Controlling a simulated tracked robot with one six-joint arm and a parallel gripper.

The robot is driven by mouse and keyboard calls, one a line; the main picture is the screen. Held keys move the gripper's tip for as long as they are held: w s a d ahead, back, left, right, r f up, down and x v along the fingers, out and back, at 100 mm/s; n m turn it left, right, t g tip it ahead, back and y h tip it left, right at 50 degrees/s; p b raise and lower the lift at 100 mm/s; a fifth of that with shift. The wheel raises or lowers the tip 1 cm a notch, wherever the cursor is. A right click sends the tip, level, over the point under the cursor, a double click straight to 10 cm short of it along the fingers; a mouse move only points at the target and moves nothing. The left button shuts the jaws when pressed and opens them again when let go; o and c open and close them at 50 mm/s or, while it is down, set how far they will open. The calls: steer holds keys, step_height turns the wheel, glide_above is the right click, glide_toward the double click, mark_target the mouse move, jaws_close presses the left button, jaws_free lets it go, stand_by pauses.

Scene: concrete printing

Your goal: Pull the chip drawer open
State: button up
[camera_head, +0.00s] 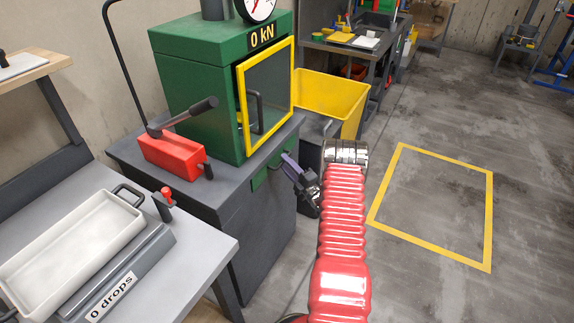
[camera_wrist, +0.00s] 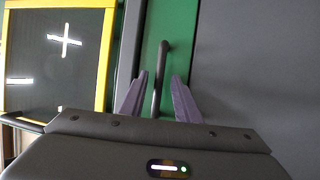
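The chip drawer (camera_head: 262,179) has a green front set in the grey cabinet under the green press. It looks closed, its front level with the cabinet. In the wrist view the green front (camera_wrist: 150,34) carries a dark bar handle (camera_wrist: 163,60). My gripper (camera_head: 295,170) is at this handle in the head view and partly hides it. In the wrist view my gripper (camera_wrist: 159,78) is open, with one purple finger on each side of the handle. Gaps show between the fingers and the bar. I cannot tell how deep the bar sits between them.
The press door (camera_head: 268,95) with its yellow frame is just above the drawer. A red lever pump (camera_head: 172,155) stands on the cabinet top. A yellow bin (camera_head: 335,98) stands behind my gripper. The floor to the right, with a yellow outlined square (camera_head: 430,255), is clear.

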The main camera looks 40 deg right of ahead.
steer(key=shift+c, duration=0.5)
jaws_close()
